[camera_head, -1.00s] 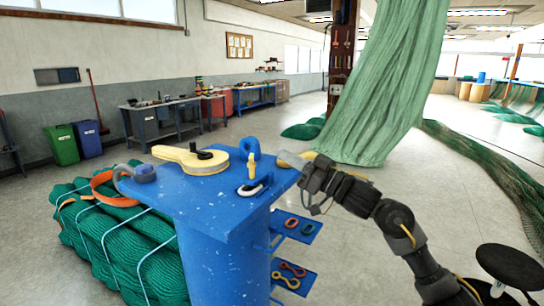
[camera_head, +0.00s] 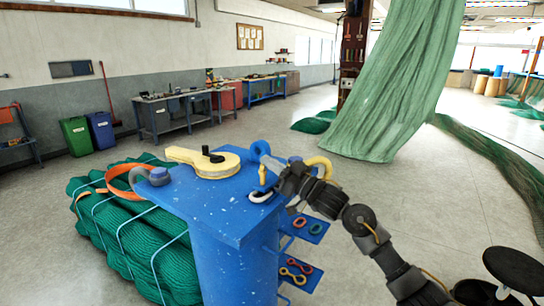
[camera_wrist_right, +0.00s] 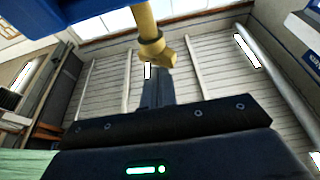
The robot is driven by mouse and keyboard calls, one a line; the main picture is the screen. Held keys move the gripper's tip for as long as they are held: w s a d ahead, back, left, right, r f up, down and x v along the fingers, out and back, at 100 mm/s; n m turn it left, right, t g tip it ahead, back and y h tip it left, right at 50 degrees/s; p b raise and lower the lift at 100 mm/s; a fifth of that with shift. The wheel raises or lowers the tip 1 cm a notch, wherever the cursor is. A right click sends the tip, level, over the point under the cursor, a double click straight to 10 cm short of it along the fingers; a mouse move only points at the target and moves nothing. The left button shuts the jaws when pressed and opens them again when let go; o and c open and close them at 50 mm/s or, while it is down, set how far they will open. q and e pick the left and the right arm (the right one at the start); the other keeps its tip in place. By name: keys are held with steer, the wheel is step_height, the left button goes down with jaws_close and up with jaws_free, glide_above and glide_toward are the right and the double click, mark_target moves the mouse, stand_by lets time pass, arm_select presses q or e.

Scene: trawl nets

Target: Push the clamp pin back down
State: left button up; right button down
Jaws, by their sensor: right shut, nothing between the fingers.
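A yellow clamp pin (camera_head: 262,174) stands up from the blue post's top plate (camera_head: 215,204), beside a pale metal ring (camera_head: 262,196) and a blue loop (camera_head: 259,150). My right gripper (camera_head: 281,176) is shut and empty, close to the pin's right side. In the right wrist view the yellow pin (camera_wrist_right: 147,20) comes in from the top, with a collar and a cross-piece at its end. The shut fingers (camera_wrist_right: 157,90) show just below that end in the picture. I cannot tell whether they touch it. My left gripper is out of view.
A yellow hook (camera_head: 321,163) shows behind my wrist. Side shelves hold coloured links (camera_head: 298,268). A bundled green net (camera_head: 125,235) lies at left.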

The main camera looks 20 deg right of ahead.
step_height(320, 180, down, 3)
steer(key=shift+f+b, duration=0.2)
steer(key=shift+b, duration=0.7)
steer(key=shift+r, duration=0.25)
steer(key=shift+r+p, duration=0.35)
steer(key=shift+p, duration=0.2)
step_height(320, 180, up, 4)
steer(key=p, duration=0.4)
steer(key=f+b+v, duration=0.1)
steer(key=b+v, duration=0.4)
steer(key=v, duration=0.5)
steer(key=shift+b, duration=0.4)
